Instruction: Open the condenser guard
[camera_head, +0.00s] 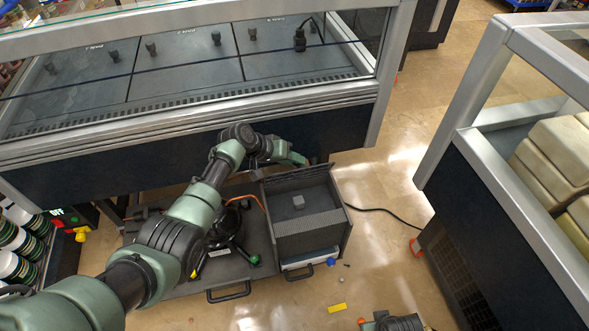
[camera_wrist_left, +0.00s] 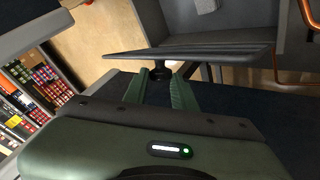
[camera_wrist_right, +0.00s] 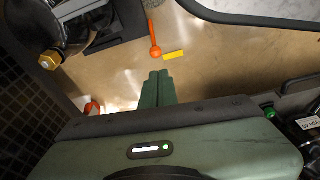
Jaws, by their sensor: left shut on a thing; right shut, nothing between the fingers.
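The condenser guard (camera_head: 296,180) is a dark flat panel at the far side of the grey box, appearing raised at an angle. In the left wrist view the guard (camera_wrist_left: 190,51) shows nearly edge-on, with a round dark knob (camera_wrist_left: 187,70) on its outer face. My left gripper (camera_head: 304,160) is beyond the guard, shut on the knob; its fingers (camera_wrist_left: 161,78) show below the panel. My right gripper (camera_wrist_right: 157,76) is shut and empty above the floor, away from the guard.
The black pump (camera_head: 228,230) stands left of the box on a grey base. A long counter (camera_head: 150,160) lies just behind. Another framed unit (camera_head: 515,215) stands at right. A yellow piece (camera_head: 337,308) lies on the floor; a black cable (camera_head: 385,210) runs right of the box.

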